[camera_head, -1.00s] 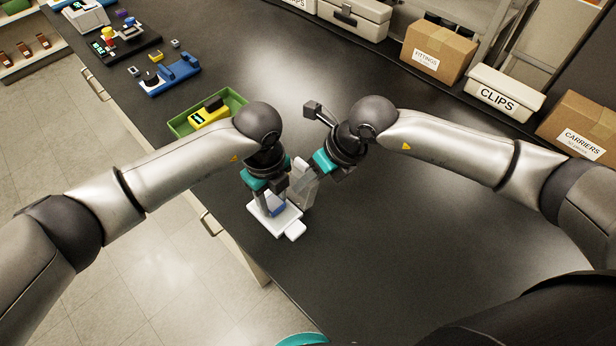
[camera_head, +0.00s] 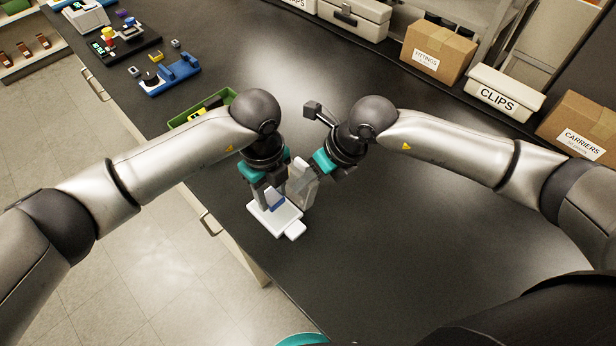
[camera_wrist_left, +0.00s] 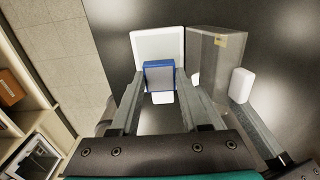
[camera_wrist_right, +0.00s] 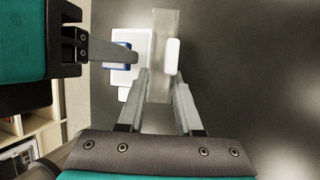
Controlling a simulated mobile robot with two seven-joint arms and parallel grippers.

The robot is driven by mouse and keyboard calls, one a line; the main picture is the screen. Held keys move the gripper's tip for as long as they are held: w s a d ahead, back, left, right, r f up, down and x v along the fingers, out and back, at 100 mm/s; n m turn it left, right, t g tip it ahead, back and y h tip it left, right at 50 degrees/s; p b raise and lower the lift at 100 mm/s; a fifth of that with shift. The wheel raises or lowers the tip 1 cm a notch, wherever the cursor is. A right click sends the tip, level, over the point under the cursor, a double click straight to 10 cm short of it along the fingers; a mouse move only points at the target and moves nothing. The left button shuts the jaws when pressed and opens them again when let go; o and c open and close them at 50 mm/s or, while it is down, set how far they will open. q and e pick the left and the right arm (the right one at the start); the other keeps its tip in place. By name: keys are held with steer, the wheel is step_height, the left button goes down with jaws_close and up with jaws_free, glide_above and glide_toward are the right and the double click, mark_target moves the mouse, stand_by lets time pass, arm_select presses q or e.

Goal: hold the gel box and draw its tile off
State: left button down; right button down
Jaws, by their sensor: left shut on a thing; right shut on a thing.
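The gel box looks like a white base (camera_head: 263,222) flat on the bench with a clear lid (camera_head: 301,187) standing up at its right side. A small white tab (camera_head: 295,230) sticks out at the front. My left gripper (camera_head: 271,202) points down over the base, shut on a blue-edged piece with a grey face, seemingly the tile (camera_head: 278,204); the left wrist view shows the tile (camera_wrist_left: 159,68) between its fingertips. My right gripper (camera_wrist_right: 162,76) is shut on the clear lid (camera_wrist_right: 160,25), beside a white knob (camera_wrist_right: 173,55). Whether the tile touches the base is unclear.
A green tray (camera_head: 226,96) with a yellow item lies behind my left arm. Blue and yellow fixtures (camera_head: 170,76) stand farther back left. Boxes, including a CLIPS bin (camera_head: 502,93), line the back right. The bench's left edge is close; its middle is clear.

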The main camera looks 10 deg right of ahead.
mark_target(272, 198)
stand_by(0.3)
arm_select(q)
steer(key=shift+r, duration=2.5)
arm_select(e)
steer(key=c, duration=0.5)
jaws_free()
